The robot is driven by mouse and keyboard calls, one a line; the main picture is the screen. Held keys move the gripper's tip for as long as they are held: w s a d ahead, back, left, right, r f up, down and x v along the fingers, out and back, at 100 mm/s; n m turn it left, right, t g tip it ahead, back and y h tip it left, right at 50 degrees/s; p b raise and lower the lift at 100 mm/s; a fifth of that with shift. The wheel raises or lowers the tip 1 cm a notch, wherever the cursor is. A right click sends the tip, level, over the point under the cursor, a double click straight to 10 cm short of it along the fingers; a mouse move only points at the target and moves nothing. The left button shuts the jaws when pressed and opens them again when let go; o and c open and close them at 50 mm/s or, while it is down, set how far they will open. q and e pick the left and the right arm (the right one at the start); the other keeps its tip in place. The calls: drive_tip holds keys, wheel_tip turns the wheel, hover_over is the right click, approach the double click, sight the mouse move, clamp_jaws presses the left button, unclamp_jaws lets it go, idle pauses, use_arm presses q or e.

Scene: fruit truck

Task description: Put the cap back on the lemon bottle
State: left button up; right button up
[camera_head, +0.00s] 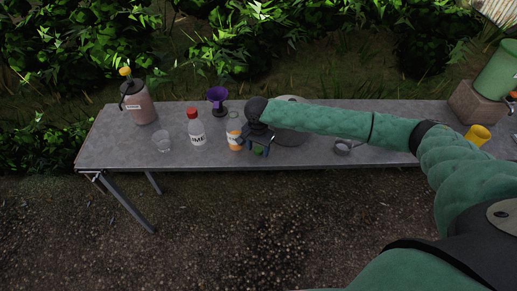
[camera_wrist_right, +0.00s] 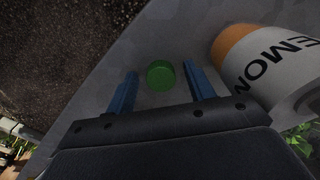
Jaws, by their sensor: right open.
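The lemon bottle (camera_head: 234,138) stands upright on the table, with orange contents low in it and a white label. Its neck shows no cap. It fills the right of the wrist view (camera_wrist_right: 285,70), where its label reads "EMON". A round green cap (camera_wrist_right: 160,75) lies on the grey tabletop beside the bottle; in the head view it shows small (camera_head: 257,151) under my right gripper (camera_head: 259,147). In the wrist view the right gripper (camera_wrist_right: 159,72) is open, with its blue fingers on either side of the cap. My left gripper is not in view.
A red-capped lime bottle (camera_head: 196,130) and a clear glass (camera_head: 162,143) stand left of the lemon bottle. A purple funnel (camera_head: 217,97) is behind. A grey ring-like item (camera_head: 343,147) lies to the right. The table's (camera_head: 110,150) front edge is close to the cap.

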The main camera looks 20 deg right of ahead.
sight(260, 150)
drive_tip(key=c, duration=1)
